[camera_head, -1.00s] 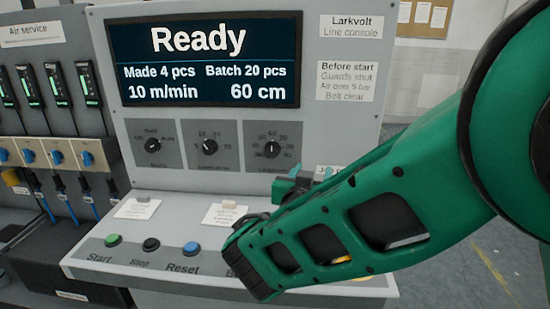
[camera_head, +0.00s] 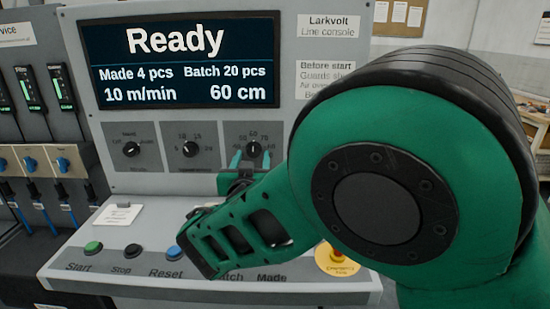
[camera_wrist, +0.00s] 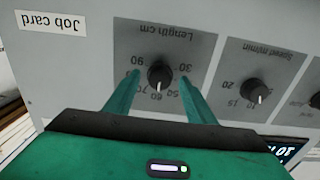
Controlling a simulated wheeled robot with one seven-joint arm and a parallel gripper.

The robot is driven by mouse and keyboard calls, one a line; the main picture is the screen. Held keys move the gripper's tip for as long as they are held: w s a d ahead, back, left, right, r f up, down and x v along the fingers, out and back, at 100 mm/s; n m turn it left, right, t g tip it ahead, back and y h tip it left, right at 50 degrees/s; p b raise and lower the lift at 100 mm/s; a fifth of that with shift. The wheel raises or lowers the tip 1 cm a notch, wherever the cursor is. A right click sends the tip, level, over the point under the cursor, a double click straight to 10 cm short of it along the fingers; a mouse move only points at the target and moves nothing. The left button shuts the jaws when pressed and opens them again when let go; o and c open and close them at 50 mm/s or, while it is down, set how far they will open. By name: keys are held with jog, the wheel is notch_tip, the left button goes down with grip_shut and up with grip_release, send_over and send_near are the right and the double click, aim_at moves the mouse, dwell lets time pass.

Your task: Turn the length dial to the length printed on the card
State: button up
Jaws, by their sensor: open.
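The length dial (camera_head: 254,149) is a black round knob on a dark grey plate of the console. In the wrist view the length dial (camera_wrist: 160,76) appears upside down, its white mark pointing near 60. The screen (camera_head: 180,62) reads 60 cm. My gripper (camera_head: 251,160) is open, with its green fingers pointing at the plate. In the wrist view the fingers of my gripper (camera_wrist: 160,82) stand on either side of the knob; I cannot tell whether they touch it. A "Job card" label (camera_wrist: 50,21) shows, but no printed length is readable.
The speed dial (camera_wrist: 256,90) is beside the length plate. A small card (camera_head: 118,214) with unreadable print lies on the sloping desk. Start (camera_head: 93,247), Stop (camera_head: 133,249) and Reset (camera_head: 173,252) buttons and a red emergency stop (camera_head: 338,255) sit along the desk, near my arm.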

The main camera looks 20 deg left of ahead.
jog(key=shift+w+a, duration=0.15)
jog(key=shift+w, duration=0.5)
jog(key=c, duration=1)
jog(key=shift+a, duration=0.1)
jog(key=shift+c, duration=0.2)
jog(key=shift+n, duration=0.3)
